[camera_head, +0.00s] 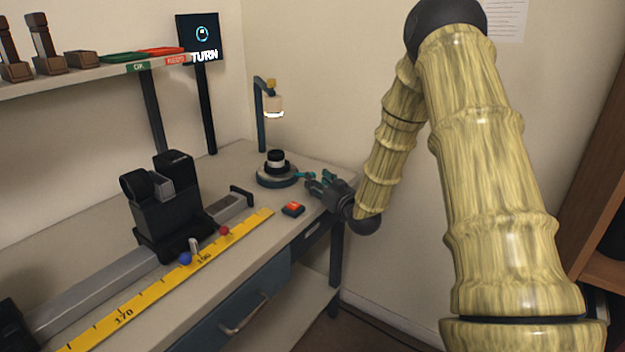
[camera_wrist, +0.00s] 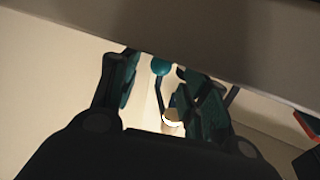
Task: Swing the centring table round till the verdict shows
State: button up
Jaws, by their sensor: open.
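The centring table (camera_head: 278,180) is a round grey turntable at the back corner of the bench, with a black-and-white cylindrical piece (camera_head: 276,161) on it. A teal handle (camera_head: 304,175) sticks out from its right side towards my gripper (camera_head: 319,179). My gripper is open, low beside the table's right. In the wrist view its teal-padded fingers (camera_wrist: 164,88) stand apart, with a round teal knob (camera_wrist: 160,68) showing between them. I cannot tell whether either finger touches the knob. The screen (camera_head: 203,38) reads "TURN" below a small round icon.
A lamp (camera_head: 273,105) on a post stands over the table. A red button box (camera_head: 293,208) sits close in front of my gripper. A black rail-mounted device (camera_head: 167,205) and yellow ruler (camera_head: 170,280) fill the bench's left.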

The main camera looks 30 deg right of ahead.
jog(key=shift+w, duration=1.35)
jog(key=shift+f, duration=0.1)
grip_shut()
